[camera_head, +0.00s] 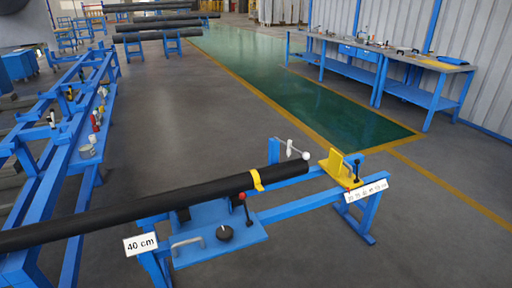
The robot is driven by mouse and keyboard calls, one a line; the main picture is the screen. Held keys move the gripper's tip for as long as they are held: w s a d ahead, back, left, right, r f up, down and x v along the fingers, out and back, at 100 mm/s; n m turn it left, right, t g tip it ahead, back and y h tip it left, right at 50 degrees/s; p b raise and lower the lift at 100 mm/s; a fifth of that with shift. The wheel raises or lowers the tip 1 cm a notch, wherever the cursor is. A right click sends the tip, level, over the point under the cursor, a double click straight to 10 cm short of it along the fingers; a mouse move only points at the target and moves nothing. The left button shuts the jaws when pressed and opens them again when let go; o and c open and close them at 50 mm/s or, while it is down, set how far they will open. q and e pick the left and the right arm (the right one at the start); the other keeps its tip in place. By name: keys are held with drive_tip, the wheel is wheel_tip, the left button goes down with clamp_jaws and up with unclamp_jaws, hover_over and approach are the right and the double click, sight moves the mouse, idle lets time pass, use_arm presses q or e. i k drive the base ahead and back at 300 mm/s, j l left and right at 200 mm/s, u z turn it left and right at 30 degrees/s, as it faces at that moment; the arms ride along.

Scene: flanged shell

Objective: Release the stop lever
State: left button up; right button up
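A long black pipe (130,212) lies across a blue stand (285,209), its end at the centre right. A yellow bracket (338,166) stands beyond the pipe end, apart from it. An upright lever with a black knob (356,168) is beside the bracket. A lever with a red knob (244,206) stands in front of the pipe. A rod with a white ball (304,155) is behind the pipe end. I cannot tell which is the stop lever. Neither of my grippers is in view.
A blue rack (62,140) with small cans and tools runs along the left. Blue workbenches (420,95) stand at the back right. More pipes (160,25) lie on stands at the back. The grey floor between is clear. A "40 cm" sign (141,244) hangs in front.

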sight(357, 162)
drive_tip(key=l+z, duration=0.15)
drive_tip(key=z, duration=0.25)
drive_tip(key=i+l+z, duration=0.1)
drive_tip(key=z, duration=0.3)
